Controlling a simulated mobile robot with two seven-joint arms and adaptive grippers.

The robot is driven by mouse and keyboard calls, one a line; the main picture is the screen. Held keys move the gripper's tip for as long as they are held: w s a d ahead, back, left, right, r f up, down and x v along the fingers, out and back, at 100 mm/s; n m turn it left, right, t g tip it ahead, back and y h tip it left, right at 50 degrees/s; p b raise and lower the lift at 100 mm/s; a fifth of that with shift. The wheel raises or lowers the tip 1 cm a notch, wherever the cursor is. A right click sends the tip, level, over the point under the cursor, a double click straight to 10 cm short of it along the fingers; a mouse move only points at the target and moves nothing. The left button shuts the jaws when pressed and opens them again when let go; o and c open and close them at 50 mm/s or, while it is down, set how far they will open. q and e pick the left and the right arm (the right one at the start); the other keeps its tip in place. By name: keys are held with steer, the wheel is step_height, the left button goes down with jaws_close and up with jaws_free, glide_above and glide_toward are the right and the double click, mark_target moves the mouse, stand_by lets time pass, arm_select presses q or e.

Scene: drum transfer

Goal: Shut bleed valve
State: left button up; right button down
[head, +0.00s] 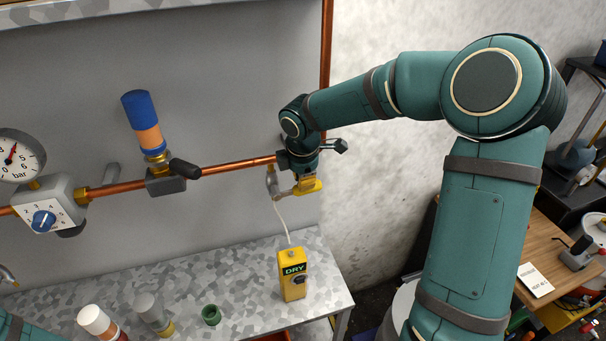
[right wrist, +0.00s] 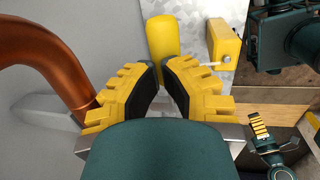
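The bleed valve (head: 272,182) is a small grey fitting at the right end of the copper pipe in the head view, with a yellow lever (head: 312,188) on it. In the right wrist view the lever (right wrist: 163,38) shows as a rounded yellow bar pointing away beyond the fingertips. My right gripper (right wrist: 163,75) has yellow ribbed fingers with dark pads, its tips close together at the lever's near end. Whether they grip it or only stand over it is unclear. In the head view my right gripper (head: 306,178) is just above the lever. My left gripper is out of view.
A yellow box reading DRY (head: 293,275) stands on the metal bench (head: 235,265), with a white hose running up from it. A gauge (head: 18,157), a blue-knob regulator (head: 45,215) and a blue-orange cylinder (head: 144,120) are on the pipe (head: 235,166).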

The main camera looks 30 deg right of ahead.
arm_select(q)
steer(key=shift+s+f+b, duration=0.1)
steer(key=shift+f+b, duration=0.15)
steer(key=shift+b, duration=0.05)
arm_select(e)
steer(key=shift+s+d+f, duration=0.1)
steer(key=shift+f, duration=0.6)
steer(key=shift+r+p, duration=0.45)
steer(key=shift+r, duration=0.05)
steer(key=p+v, duration=0.2)
steer(key=v, duration=0.2)
steer(key=shift+d+r+p, duration=0.15)
steer(key=shift+p, duration=0.25)
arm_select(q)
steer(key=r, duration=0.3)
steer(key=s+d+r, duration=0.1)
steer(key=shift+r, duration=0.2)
arm_select(e)
steer(key=d+v, duration=0.1)
steer(key=v, duration=0.7)
steer(key=shift+s+a+r, duration=0.2)
steer(key=shift+a+r, duration=0.05)
steer(key=shift+r, duration=0.2)
